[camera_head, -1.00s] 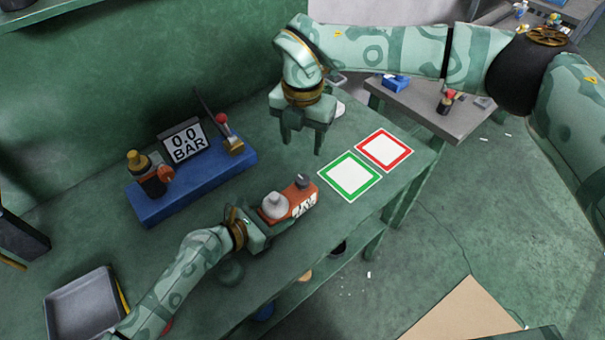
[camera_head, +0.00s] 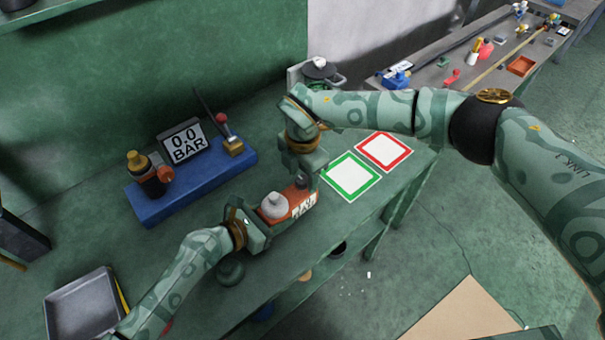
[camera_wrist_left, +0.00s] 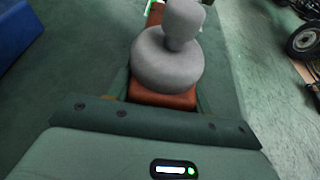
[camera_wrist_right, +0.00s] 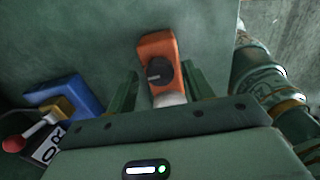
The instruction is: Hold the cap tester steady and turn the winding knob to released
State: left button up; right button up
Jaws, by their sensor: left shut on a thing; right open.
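The cap tester (camera_head: 294,200) is an orange block with a grey rounded piece (camera_head: 273,206) on its near end and a white label on its side. It lies on the green bench. My left gripper (camera_head: 262,236) is shut on its near end; in the left wrist view the grey piece (camera_wrist_left: 168,58) rises between the jaws. My right gripper (camera_head: 305,177) is open over the far end and partly hides it in the head view. In the right wrist view the dark round winding knob (camera_wrist_right: 158,70) shows between the spread fingers, with no visible contact.
A blue base (camera_head: 195,190) with a "0.0 BAR" sign, a bottle and a red-knobbed lever stands to the left. Green-framed (camera_head: 352,176) and red-framed (camera_head: 384,151) pads lie flat to the right. A grey tray (camera_head: 82,305) is at lower left.

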jog(key=shift+f, duration=0.2)
jog(key=c, duration=1)
